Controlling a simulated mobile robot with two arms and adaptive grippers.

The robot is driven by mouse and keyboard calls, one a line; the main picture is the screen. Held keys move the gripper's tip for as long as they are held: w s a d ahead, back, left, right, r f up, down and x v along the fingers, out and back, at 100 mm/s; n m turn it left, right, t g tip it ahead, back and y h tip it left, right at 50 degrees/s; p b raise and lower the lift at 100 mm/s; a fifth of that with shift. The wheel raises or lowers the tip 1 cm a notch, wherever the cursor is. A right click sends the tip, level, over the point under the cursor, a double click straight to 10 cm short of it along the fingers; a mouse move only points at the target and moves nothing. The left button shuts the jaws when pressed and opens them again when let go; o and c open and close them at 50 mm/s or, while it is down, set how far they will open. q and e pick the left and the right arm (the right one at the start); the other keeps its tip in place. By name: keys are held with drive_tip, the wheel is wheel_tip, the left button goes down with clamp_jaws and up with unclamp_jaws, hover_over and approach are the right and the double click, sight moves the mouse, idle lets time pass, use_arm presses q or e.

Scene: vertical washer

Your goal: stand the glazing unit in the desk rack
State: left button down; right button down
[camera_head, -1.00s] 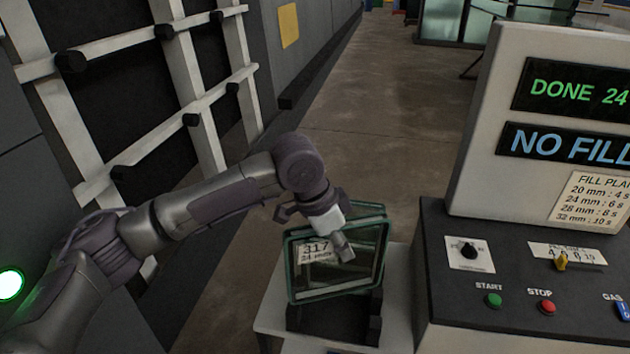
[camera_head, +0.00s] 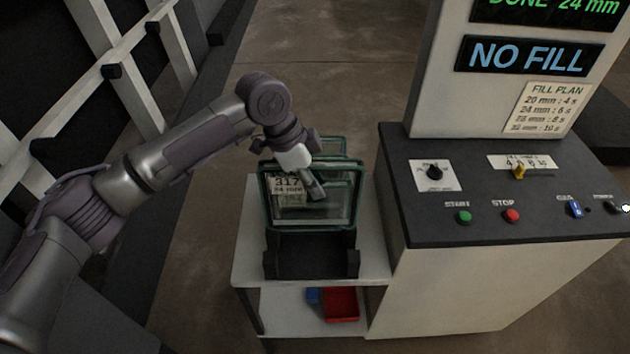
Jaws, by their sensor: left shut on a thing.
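The glazing unit (camera_head: 335,212) is a green-edged glass pane with a paper label reading 317, 24 mm. It is near upright over the black desk rack (camera_head: 310,262). My left gripper (camera_head: 316,187) reaches over its top edge and is shut on it. The unit's lower edge is close to the rack; whether it rests in a slot I cannot tell. Another green edge (camera_head: 345,163) shows behind; I cannot tell if it is the same unit or a second one. My right gripper is not in view.
The rack stands on a small white table (camera_head: 374,240) with red (camera_head: 341,303) and blue bins on its lower shelf. Right of it is a control console (camera_head: 500,225) with buttons, and a display (camera_head: 527,56) reading NO FILL. White slatted frames (camera_head: 130,85) stand at left.

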use_arm(q)
drive_tip(key=b, duration=0.2)
hover_over(315, 223)
drive_tip(key=w, duration=0.1)
drive_tip(key=shift+w+f, duration=0.1)
drive_tip(key=shift+f, duration=2.75)
drive_tip(key=shift+f+b, duration=1.2)
drive_tip(key=shift+f, duration=2.85)
